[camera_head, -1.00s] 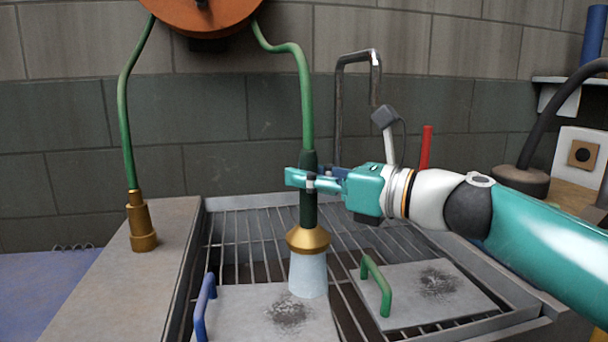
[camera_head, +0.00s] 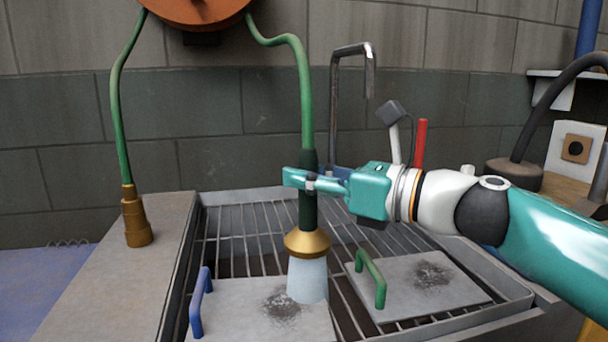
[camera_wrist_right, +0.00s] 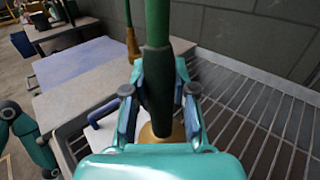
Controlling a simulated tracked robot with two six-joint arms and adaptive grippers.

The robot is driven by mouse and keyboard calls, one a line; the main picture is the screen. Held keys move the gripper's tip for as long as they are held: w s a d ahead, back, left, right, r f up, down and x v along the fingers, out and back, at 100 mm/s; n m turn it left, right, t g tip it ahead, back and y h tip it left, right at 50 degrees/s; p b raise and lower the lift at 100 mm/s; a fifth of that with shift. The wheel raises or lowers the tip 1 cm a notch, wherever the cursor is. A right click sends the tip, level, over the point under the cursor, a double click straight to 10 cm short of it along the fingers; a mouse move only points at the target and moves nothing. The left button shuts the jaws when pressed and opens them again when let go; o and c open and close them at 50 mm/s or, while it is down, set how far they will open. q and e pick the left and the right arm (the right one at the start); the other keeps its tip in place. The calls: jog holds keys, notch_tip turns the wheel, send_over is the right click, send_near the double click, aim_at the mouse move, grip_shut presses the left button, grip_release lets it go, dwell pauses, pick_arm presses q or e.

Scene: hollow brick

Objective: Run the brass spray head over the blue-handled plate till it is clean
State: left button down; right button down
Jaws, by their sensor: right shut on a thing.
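My right gripper (camera_head: 310,183) is shut on the dark green grip of the spray head, which hangs upright from a green hose. Its brass head (camera_head: 307,243) points down, and a pale spray cone (camera_head: 307,279) comes from it onto the blue-handled plate (camera_head: 235,302). A dark smudge (camera_head: 281,306) lies on that plate, just left of the spray. The blue handle (camera_head: 201,300) stands at the plate's left side. In the right wrist view the grip (camera_wrist_right: 157,85) sits between my fingers, with the brass partly hidden below. My left gripper is not in view.
A green-handled plate (camera_head: 425,285) with a dark smudge lies to the right on the same grate (camera_head: 250,225). A second green hose ends in a brass nozzle (camera_head: 137,218) on the left ledge. A bent metal pipe (camera_head: 334,110) and a red rod (camera_head: 420,142) stand behind.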

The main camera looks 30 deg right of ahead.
jog(key=shift+a, duration=0.1)
dwell(0.6)
jog(key=w+a+p, duration=0.1)
jog(key=w+a, duration=0.2)
jog(key=a, duration=0.4)
jog(key=shift+p, duration=0.3)
dwell(1.2)
jog(key=shift+a, duration=0.1)
jog(key=shift+s, duration=0.1)
dwell(0.6)
jog(key=shift+s+a+p, duration=0.25)
jog(key=shift+s+a, duration=0.05)
jog(key=shift+s, duration=0.4)
jog(key=shift+s+a+p, duration=0.2)
jog(key=shift+s+a, duration=0.05)
jog(key=shift+s, duration=0.45)
jog(key=shift+d, duration=0.15)
jog(key=shift+s+d+b, duration=0.1)
jog(key=shift+s+d, duration=0.4)
jog(key=shift+d, duration=0.65)
jog(key=shift+s+d+b, duration=0.15)
jog(key=shift+s+d, duration=0.3)
jog(key=shift+d, duration=0.75)
jog(key=shift+s+d+b, duration=0.1)
jog(key=shift+s+d, duration=0.4)
jog(key=shift+d, duration=0.65)
